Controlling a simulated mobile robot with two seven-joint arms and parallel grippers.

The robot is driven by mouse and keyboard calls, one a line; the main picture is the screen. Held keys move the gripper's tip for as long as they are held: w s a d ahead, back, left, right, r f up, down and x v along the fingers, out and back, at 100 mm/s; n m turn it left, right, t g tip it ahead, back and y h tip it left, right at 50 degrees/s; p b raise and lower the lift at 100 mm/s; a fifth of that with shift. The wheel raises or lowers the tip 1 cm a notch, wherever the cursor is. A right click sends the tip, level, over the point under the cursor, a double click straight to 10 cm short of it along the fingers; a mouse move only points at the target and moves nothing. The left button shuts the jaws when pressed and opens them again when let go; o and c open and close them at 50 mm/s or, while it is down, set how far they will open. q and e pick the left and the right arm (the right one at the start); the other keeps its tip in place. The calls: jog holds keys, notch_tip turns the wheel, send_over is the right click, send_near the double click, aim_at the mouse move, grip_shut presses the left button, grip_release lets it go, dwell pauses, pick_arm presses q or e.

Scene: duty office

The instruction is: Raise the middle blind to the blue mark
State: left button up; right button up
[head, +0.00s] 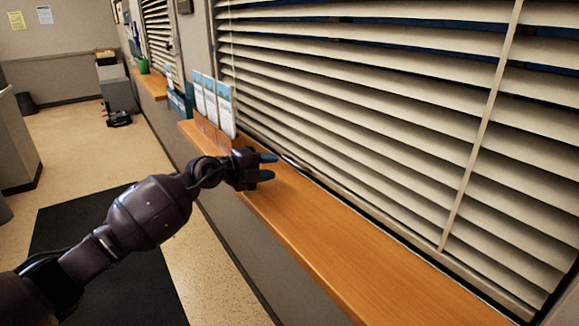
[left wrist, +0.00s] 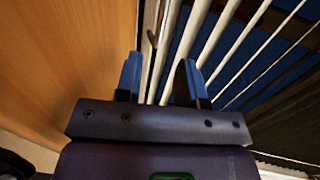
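A large cream slatted blind (head: 370,120) fills the right of the head view, its lower edge hanging close to the wooden sill (head: 330,240). A second blind (head: 157,35) hangs farther along the wall; I cannot tell from these frames which is the middle one. No distinct blue mark can be made out. My left gripper (head: 267,167) is open above the sill, near the large blind's lower edge. In the left wrist view its blue-tipped fingers (left wrist: 160,80) are apart, with slats (left wrist: 205,45) beyond them and a thin brownish piece (left wrist: 153,30) ahead of the gap. My right gripper is out of view.
Leaflet holders (head: 213,100) stand on the sill just beyond my left gripper. A dark mat (head: 85,225) lies on the floor at left.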

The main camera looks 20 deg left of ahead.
aim_at(293, 164)
pick_arm(q)
jog(key=b+x, duration=0.1)
jog(key=x, duration=0.4)
jog(key=shift+w+d+f, duration=0.1)
jog(key=shift+w+f, duration=0.1)
jog(key=shift+w+d, duration=0.4)
jog(key=shift+w, duration=0.1)
grip_shut()
